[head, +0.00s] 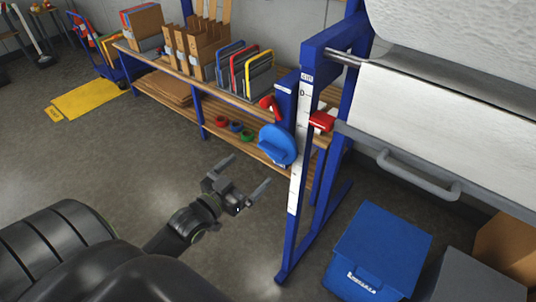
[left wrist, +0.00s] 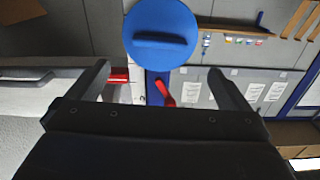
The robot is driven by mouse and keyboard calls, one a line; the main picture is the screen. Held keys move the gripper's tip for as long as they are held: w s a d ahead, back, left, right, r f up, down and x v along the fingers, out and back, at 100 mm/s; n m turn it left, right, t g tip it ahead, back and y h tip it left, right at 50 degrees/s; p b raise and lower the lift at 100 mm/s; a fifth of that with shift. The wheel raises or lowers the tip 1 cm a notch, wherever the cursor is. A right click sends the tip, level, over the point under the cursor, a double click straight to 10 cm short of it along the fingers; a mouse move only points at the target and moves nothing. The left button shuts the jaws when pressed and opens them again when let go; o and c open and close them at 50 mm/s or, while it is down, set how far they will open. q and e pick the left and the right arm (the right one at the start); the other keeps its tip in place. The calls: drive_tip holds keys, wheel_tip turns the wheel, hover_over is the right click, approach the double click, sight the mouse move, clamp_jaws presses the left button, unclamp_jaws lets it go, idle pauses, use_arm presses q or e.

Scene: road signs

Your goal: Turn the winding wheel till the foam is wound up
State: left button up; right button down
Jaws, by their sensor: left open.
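The blue winding wheel (head: 278,144) is a round disc on the side of a blue upright post. In the left wrist view the wheel (left wrist: 160,18) faces me, with a raised bar grip across it. White foam (head: 440,105) hangs as a wide sheet below a thick roll (head: 455,30) at the upper right. My left gripper (head: 250,170) is open and empty, below and left of the wheel, apart from it. In the left wrist view the wheel is beyond the spread fingertips (left wrist: 158,67). My right gripper is not in view.
A red lever (head: 268,107) and a red block (head: 321,121) sit near the wheel. A white scale (head: 298,150) runs down the post. A grey handle (head: 418,178) juts out below the foam. A blue box (head: 380,245) stands on the floor. A shelf bench (head: 200,85) stands behind.

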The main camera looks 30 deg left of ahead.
sight(269, 152)
use_arm(q)
drive_tip(key=w, duration=0.9)
drive_tip(key=shift+w+d, duration=0.2)
drive_tip(key=shift+d, duration=0.2)
drive_tip(key=c, duration=0.9)
drive_tip(key=shift+c, duration=0.2)
drive_tip(key=shift+b, duration=0.35)
